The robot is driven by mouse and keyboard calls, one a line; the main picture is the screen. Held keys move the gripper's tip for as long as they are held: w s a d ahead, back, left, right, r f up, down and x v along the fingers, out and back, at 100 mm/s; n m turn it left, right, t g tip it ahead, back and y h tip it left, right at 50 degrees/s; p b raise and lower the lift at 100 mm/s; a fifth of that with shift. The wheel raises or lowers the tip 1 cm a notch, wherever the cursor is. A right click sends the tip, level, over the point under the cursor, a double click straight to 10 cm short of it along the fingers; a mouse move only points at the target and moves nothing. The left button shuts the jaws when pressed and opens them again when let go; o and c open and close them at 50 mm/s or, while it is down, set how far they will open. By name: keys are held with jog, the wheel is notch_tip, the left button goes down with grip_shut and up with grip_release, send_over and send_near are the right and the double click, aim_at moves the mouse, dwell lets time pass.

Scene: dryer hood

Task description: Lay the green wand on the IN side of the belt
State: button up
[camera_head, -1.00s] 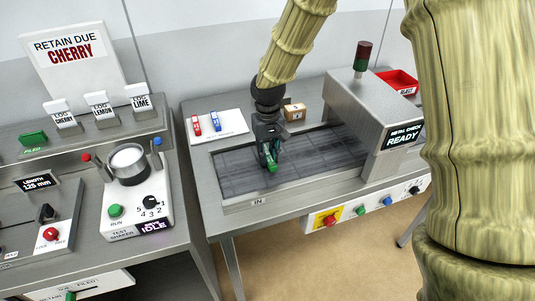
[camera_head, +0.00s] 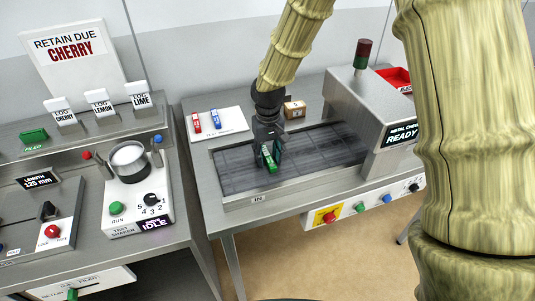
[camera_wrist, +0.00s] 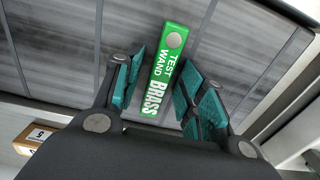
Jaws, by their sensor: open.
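The green wand (camera_wrist: 167,72), marked "TEST WAND BRASS", lies on the dark slatted belt (camera_head: 325,146), on its left part near the IN label (camera_head: 258,199). The head view also shows the wand (camera_head: 269,160) below my gripper (camera_head: 270,158). In the wrist view my gripper (camera_wrist: 163,88) is open, with one teal finger pad on each side of the wand and a gap to each. The wand's near end is close to the palm; whether the two touch is unclear.
The metal detector housing (camera_head: 372,110) spans the belt's right part. A white board (camera_head: 217,123) with a red and a blue wand lies behind the belt's left end. A small cardboard box (camera_head: 294,109) stands behind the belt. Coloured buttons line the front panel (camera_head: 345,211).

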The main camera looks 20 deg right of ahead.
aim_at(268, 156)
notch_tip(268, 156, up, 12)
jog(key=b, duration=0.3)
jog(key=shift+r, duration=0.15)
dwell(0.5)
